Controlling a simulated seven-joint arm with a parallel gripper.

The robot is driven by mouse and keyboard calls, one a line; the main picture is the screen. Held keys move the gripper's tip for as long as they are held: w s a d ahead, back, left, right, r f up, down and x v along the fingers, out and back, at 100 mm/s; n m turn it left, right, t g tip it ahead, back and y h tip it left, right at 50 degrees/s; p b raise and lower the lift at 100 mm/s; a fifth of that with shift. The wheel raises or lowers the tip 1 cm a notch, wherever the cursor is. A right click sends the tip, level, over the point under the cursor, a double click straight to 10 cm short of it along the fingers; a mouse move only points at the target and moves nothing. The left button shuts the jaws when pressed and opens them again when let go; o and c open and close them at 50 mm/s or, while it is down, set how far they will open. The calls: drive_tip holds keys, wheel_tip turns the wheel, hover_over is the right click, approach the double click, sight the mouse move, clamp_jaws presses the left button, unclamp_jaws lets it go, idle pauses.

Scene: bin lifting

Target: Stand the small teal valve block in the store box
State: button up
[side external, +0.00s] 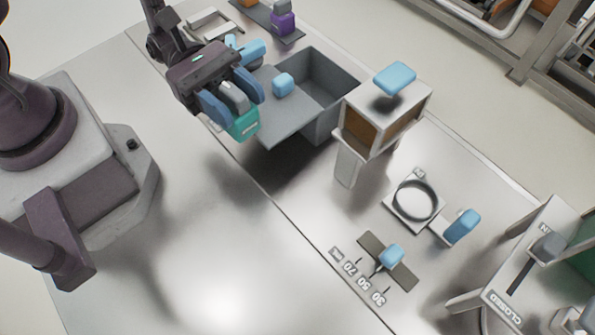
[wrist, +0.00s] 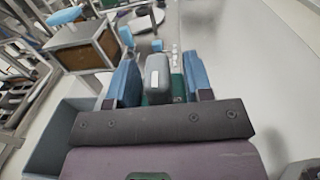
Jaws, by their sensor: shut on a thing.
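The small teal valve block (side external: 243,125) has a grey upper part (side external: 233,97) and sits between the two blue fingers of my gripper (side external: 239,108). My gripper is shut on it and holds it up, left of the grey open box (side external: 325,112), which appears to be the store box. In the wrist view, the grey part (wrist: 158,76) stands between the fingers and hides most of the teal body (wrist: 178,88). A flat grey panel with a blue knob (side external: 283,84) lies at the box's near left side. Part of the box floor is hidden.
A wooden-fronted cabinet (side external: 378,122) with a blue-handled top stands right of the box. Beyond it are a ring fixture (side external: 414,200), a blue-knobbed slider (side external: 391,257) and a lever panel (side external: 520,270). A purple item (side external: 283,20) stands behind. The front table is clear.

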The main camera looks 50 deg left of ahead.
drive_tip(key=shift+m+g, duration=0.5)
drive_tip(key=shift+g, duration=0.3)
drive_tip(key=shift+s+d+f, duration=0.45)
drive_tip(key=shift+s+f, duration=0.35)
drive_tip(key=shift+f, duration=1.2)
drive_tip(key=shift+s+d+f, duration=0.4)
drive_tip(key=shift+s+f, duration=0.35)
drive_tip(key=shift+f, duration=1.2)
drive_tip(key=shift+s+d+f, duration=0.45)
drive_tip(key=shift+s+f, duration=0.35)
drive_tip(key=shift+f, duration=1.2)
drive_tip(key=o, duration=1)
drive_tip(key=shift+f, duration=0.15)
drive_tip(key=shift+r, duration=0.2)
hover_over(202, 150)
drive_tip(key=shift+d, duration=0.35)
drive_tip(key=shift+o, duration=0.5)
drive_tip(key=shift+a, duration=0.35)
